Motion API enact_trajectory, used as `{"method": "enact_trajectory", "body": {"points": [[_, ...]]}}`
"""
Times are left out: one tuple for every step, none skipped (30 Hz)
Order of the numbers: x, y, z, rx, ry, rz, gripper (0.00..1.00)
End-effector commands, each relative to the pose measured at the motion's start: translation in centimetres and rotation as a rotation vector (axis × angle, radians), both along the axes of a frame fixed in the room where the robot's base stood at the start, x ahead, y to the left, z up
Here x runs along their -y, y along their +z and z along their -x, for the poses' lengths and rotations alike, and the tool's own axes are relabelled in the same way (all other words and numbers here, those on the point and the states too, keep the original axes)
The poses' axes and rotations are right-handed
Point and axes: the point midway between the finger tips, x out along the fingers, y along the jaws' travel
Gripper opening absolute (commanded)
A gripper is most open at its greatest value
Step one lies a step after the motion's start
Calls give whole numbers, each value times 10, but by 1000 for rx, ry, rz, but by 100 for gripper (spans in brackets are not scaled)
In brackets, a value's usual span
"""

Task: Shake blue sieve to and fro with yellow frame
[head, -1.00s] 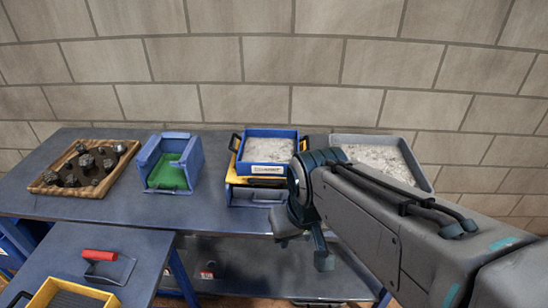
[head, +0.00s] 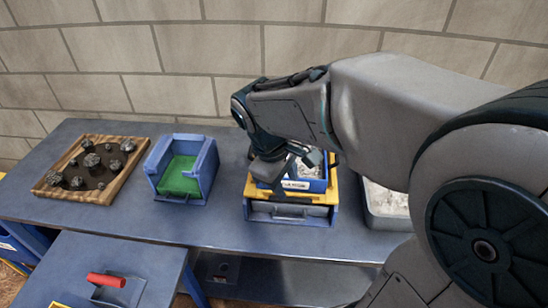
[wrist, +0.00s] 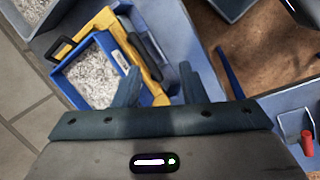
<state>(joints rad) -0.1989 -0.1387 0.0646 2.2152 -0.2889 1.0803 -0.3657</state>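The blue sieve (head: 317,184), full of pale grit, sits on the yellow frame (head: 331,197) above a blue box with a grey drawer. My gripper (head: 283,180) is over its left front part and hides much of it. In the wrist view the sieve (wrist: 92,82) lies to the left, with one black handle at its upper left and a white label on its near side. The yellow frame (wrist: 108,17) shows beside it. My gripper (wrist: 158,75) is open there, its fingers apart; one finger overlaps the sieve's corner. I cannot tell whether it touches.
A blue box with a green inside (head: 182,174) stands to the left. A wooden tray of dark rocks (head: 91,170) lies at far left. A grey tray of grit (head: 384,203) stands right, partly behind my arm. A red-handled scoop (head: 106,280) lies on the lower table.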

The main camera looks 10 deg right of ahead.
Motion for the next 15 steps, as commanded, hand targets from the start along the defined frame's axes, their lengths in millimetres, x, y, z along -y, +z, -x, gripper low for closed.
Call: {"method": "enact_trajectory", "body": {"points": [[-9,3,-12,-38,91,43,38],[-13,3,-18,-59,139,66,38],[-18,4,-26,-81,198,95,38],[-21,4,-31,-98,239,115,38],[-25,4,-35,-113,273,132,38],[-28,4,-40,-128,314,152,38],[-31,4,-43,-139,339,165,38],[-33,4,-46,-147,361,176,38],[-35,3,-49,-158,383,187,38],[-36,3,-50,-162,396,193,38],[-36,2,-51,-166,405,198,38],[-36,0,-52,-170,412,202,38],[-36,-2,-53,-172,416,205,38],[-35,-4,-53,-173,416,206,38],[-33,-8,-53,-174,417,206,38]]}}
